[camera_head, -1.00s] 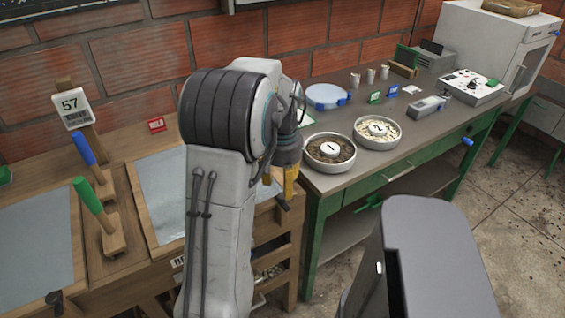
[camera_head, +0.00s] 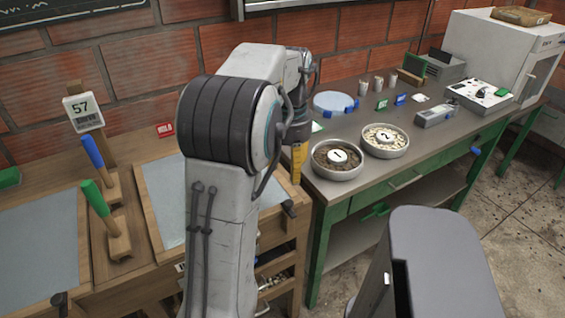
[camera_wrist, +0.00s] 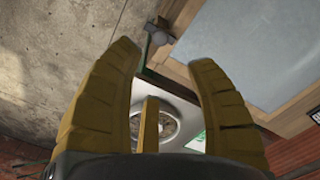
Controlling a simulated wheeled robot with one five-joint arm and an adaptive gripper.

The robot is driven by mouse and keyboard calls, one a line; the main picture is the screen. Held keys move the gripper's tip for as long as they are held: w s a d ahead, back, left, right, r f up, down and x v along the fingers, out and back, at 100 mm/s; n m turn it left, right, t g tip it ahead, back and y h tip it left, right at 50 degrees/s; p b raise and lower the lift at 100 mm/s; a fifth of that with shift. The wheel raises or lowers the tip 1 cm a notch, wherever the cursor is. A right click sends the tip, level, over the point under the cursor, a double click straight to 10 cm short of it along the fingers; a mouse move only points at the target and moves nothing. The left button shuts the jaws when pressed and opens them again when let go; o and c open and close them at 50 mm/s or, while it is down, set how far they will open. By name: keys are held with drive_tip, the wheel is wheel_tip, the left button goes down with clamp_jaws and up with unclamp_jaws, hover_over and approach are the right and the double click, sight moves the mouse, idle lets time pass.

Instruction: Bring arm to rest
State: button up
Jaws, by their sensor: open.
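My arm stands bent in the middle of the head view. My gripper (camera_head: 296,165) hangs pointing down at the arm's far end, over the gap between the wooden bench (camera_head: 271,238) and the dark-topped green table (camera_head: 335,193). In the wrist view my gripper (camera_wrist: 165,75) shows yellow fingers spread apart with nothing between their tips.
Dish 1 (camera_head: 350,172) and dish 2 (camera_head: 398,150) stand on the green table just right of my gripper. A white cabinet (camera_head: 490,50) is farther right. Two mallets, blue-handled (camera_head: 92,152) and green-handled (camera_head: 96,199), stand on the wooden bench at left. Brick wall lies behind.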

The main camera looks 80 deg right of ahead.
idle(0.5)
wheel_tip(320, 180, down, 4)
drive_tip(key=shift+r, duration=0.15)
drive_tip(key=w+a+f+n, duration=0.1)
drive_tip(key=w+a+n, duration=0.2)
drive_tip(key=w+a, duration=0.5)
drive_tip(key=w+a+f+n, duration=0.1)
drive_tip(key=w+a+n, duration=0.3)
drive_tip(key=a, duration=0.6)
drive_tip(key=w+a+r+n+t, duration=0.1)
drive_tip(key=w+a+r+n, duration=0.1)
drive_tip(key=a, duration=0.5)
drive_tip(key=w+a+r+n+t+p, duration=0.1)
drive_tip(key=w+a+r+n, duration=0.1)
drive_tip(key=w+a+n, duration=0.2)
drive_tip(key=w+a+r+n+t+p, duration=0.1)
drive_tip(key=a+n, duration=0.4)
drive_tip(key=a, duration=0.5)
drive_tip(key=shift+w+a+r+n, duration=0.4)
drive_tip(key=shift+w+r, duration=0.15)
drive_tip(key=shift+w, duration=0.4)
